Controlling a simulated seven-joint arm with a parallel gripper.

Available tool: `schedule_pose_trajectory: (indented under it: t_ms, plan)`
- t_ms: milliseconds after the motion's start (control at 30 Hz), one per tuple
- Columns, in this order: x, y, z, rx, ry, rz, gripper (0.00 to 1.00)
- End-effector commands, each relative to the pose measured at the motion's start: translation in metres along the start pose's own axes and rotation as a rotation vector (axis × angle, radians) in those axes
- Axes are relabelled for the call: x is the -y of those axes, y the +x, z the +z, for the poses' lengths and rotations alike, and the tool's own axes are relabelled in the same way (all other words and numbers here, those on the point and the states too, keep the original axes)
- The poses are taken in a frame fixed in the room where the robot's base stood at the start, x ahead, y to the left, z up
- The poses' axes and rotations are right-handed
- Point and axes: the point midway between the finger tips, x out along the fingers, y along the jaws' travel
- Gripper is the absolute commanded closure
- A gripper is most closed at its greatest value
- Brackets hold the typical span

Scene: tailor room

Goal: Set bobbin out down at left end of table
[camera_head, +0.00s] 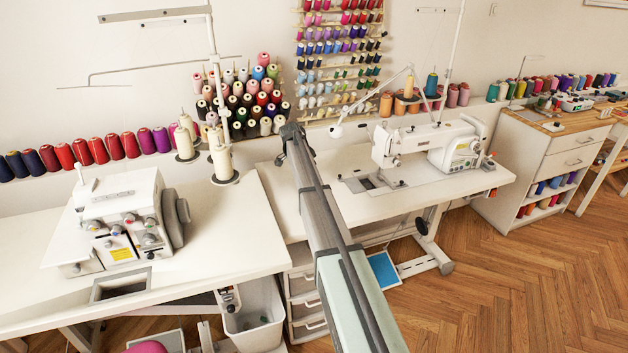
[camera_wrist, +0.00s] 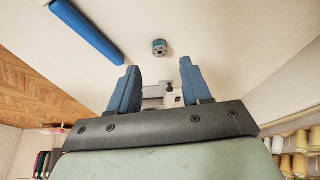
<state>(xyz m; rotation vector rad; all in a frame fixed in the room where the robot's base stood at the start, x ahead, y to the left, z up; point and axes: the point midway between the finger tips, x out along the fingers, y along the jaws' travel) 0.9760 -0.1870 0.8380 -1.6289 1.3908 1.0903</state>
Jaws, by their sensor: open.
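The bobbin (camera_wrist: 159,47), a small grey metal cylinder, rests on a white tabletop (camera_wrist: 205,25) in the wrist view. My gripper (camera_wrist: 158,66) is open, its two blue fingers apart with nothing held between them. The bobbin is past the fingertips, roughly in line with the gap, and not touched. In the head view my arm reaches to the left part of the white table (camera_head: 345,205) with the sewing machine. My fingers and the bobbin cannot be made out there.
A white sewing machine (camera_head: 430,145) stands right of my arm. A serger (camera_head: 120,225) stands on the left table. Thread cones (camera_head: 245,105) line the wall behind. A blue bar (camera_wrist: 85,30) lies near the tabletop edge in the wrist view. The tabletop around the bobbin is clear.

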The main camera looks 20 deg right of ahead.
Motion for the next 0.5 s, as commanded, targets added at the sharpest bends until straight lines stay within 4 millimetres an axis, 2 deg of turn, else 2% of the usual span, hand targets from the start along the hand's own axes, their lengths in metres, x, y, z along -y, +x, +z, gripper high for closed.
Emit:
schedule_pose_trajectory:
  t_ms: [33, 200, 500]
  plan:
    - [0.001, -0.012, 0.000, -0.001, 0.000, -0.003, 0.52]
    - [0.000, -0.041, 0.000, -0.001, 0.000, -0.003, 0.52]
    - [0.000, -0.068, 0.000, -0.001, 0.000, -0.001, 0.52]
